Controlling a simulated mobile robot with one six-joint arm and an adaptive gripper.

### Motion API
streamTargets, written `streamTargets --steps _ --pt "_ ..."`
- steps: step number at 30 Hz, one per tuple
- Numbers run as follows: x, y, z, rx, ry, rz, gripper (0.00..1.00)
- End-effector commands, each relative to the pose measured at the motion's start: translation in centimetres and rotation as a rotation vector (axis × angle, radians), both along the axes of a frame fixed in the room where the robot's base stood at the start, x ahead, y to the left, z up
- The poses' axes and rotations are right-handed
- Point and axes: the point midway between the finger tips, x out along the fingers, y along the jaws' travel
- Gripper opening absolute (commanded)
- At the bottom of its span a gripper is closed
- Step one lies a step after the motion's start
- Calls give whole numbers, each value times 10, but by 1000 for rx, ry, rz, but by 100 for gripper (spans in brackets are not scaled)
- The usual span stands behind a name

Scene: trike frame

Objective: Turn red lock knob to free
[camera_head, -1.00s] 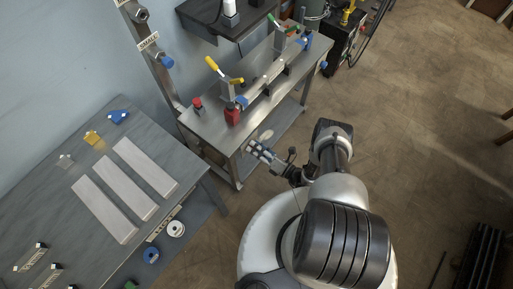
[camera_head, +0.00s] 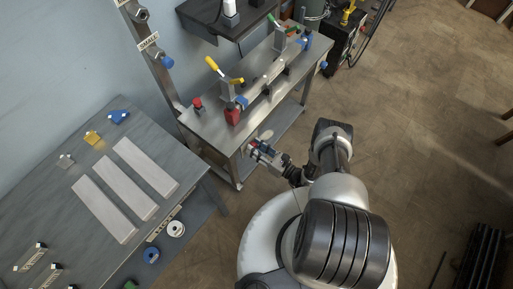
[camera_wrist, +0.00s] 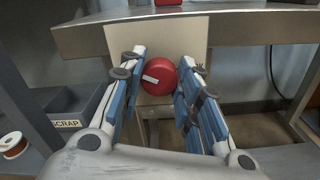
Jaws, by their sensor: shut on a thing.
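The red lock knob (camera_wrist: 158,76) is round, with a pale pointer mark on its face lying nearly level toward the left. It sits in front of a beige plate (camera_wrist: 185,38) below the steel table's edge. My gripper (camera_wrist: 160,70) has its two blue-padded fingers on either side of the knob, shut on it. In the head view my gripper (camera_head: 261,149) reaches the near end of the steel fixture table (camera_head: 215,127), and the knob is mostly hidden there by the fingers.
Clamps with yellow (camera_head: 212,64) and green handles stand on the fixture table. A workbench (camera_head: 55,185) with pale bars is at left. A grey bin labelled SCRAP (camera_wrist: 68,124) sits low left in the wrist view. The floor at right is largely clear.

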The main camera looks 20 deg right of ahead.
Motion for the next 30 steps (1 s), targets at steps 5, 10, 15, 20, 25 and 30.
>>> streamTargets --steps 5,10,15,20,25,30 --pt "0 1 1 -128 -96 2 7" --pt "0 1 1 -238 -176 2 7" --pt "-1 1 1 -325 -239 2 7" --pt "-1 1 0 -380 -278 2 7" --pt "-1 1 0 -413 -301 1 7" --pt "0 1 0 -425 -310 1 7"
